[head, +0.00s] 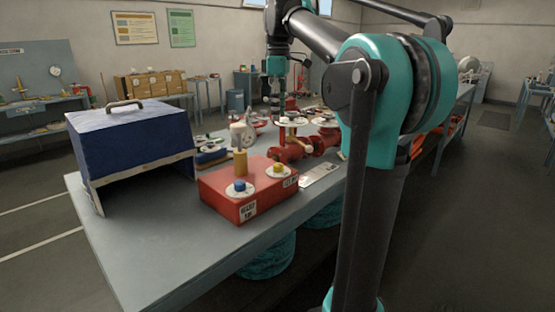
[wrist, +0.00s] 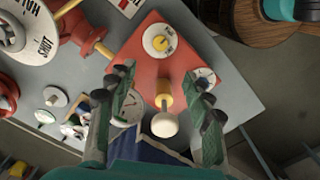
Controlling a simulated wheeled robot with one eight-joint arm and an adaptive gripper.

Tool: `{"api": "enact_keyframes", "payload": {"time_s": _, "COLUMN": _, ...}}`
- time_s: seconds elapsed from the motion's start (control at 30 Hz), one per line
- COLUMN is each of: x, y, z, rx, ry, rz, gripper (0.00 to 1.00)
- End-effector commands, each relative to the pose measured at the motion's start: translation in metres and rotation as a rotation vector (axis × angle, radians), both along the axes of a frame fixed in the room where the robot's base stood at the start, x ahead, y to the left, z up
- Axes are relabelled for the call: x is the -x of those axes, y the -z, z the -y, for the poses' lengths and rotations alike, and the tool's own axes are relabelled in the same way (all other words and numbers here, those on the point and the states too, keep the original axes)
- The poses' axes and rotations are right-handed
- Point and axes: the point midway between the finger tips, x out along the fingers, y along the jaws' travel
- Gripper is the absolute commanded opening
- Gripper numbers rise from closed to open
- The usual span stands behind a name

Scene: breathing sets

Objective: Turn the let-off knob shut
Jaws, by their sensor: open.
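A red box (head: 232,193) on the bench carries a blue knob (head: 239,185) and a yellow knob (head: 279,168), each on a white dial, and an upright yellow post (head: 240,162). Labels on its front are too small to read, so I cannot tell which knob is the let-off. The wrist view shows the red box (wrist: 135,50), the yellow knob (wrist: 160,43) and the post's cream top (wrist: 164,125). A finger partly covers another dial (wrist: 205,75). My gripper (wrist: 158,76) is open and empty, its fingers showing either side of the post. In the head view my gripper (head: 276,100) hangs over the bench.
A blue case with a handle (head: 130,138) stands left of the red box. Red pipework (head: 290,150) with discs lies behind it. A white plate (head: 318,173) lies to its right. The bench's front left (head: 150,245) is clear. Teal drums (head: 270,258) stand below.

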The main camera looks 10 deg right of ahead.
Motion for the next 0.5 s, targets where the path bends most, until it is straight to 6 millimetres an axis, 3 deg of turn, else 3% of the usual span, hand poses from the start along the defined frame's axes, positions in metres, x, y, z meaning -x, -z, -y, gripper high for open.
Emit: {"api": "enact_keyframes", "payload": {"time_s": 0.5, "x": 0.000, "y": 0.093, "z": 0.000, "rx": -0.001, "ry": 0.002, "rz": 0.001, "gripper": 0.51}}
